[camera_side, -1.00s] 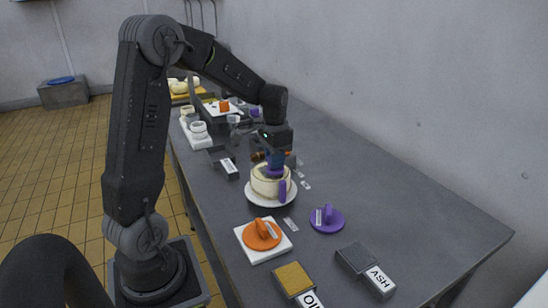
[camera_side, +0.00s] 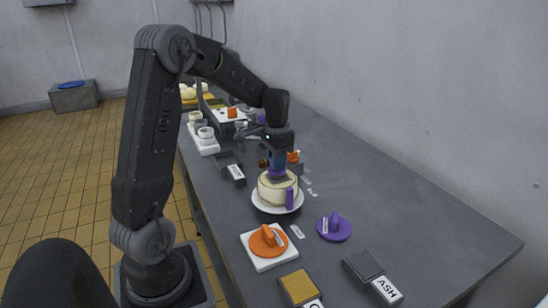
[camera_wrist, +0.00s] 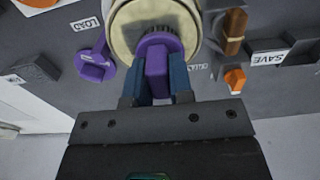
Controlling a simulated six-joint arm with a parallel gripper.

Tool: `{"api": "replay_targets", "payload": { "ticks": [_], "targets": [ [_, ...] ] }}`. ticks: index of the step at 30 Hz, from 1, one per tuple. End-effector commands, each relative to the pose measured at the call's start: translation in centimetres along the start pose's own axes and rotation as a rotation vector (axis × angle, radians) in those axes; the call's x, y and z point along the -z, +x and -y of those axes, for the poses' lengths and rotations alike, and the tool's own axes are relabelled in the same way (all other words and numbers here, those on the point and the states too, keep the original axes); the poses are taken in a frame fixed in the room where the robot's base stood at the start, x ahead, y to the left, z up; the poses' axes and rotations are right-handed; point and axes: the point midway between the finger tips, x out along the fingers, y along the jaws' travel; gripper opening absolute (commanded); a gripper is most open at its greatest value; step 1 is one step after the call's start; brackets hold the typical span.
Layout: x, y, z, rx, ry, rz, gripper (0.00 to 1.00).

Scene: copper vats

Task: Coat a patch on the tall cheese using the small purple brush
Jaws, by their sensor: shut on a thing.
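The tall pale cheese (camera_side: 277,191) stands upright on a round white plate (camera_side: 262,206) in the side view. The cheese also shows at the top of the wrist view (camera_wrist: 125,35). My gripper (camera_side: 277,168) is over the cheese, shut on the small purple brush (camera_wrist: 157,70). Its blue fingers (camera_wrist: 157,88) grip the brush from both sides. Its dark bristles lie over the cheese's top; I cannot tell if they touch. No coated patch is clear to see.
A purple round lid (camera_side: 334,228) lies right of the plate. An orange lid (camera_side: 266,244) sits on a white square nearer the front. A gold pad (camera_side: 299,288) and a grey pad by an ASH label (camera_side: 387,291) are in front. Bare table lies to the right.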

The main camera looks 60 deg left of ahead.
Motion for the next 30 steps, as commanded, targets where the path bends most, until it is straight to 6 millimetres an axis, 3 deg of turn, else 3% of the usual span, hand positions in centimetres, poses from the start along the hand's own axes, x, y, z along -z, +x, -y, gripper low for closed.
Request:
{"api": "replay_targets", "payload": {
  "ticks": [14,16,18,30],
  "targets": [
    [0.0,0.0,-4.5,-0.001,0.003,0.001,0.00],
    [0.0,-0.4,-4.3,0.000,0.000,0.000,0.00],
    [0.1,-2.5,-4.2,0.003,0.000,-0.007,0.00],
    [0.0,-5.9,-4.2,0.001,0.000,-0.003,0.00]
  ]
}}
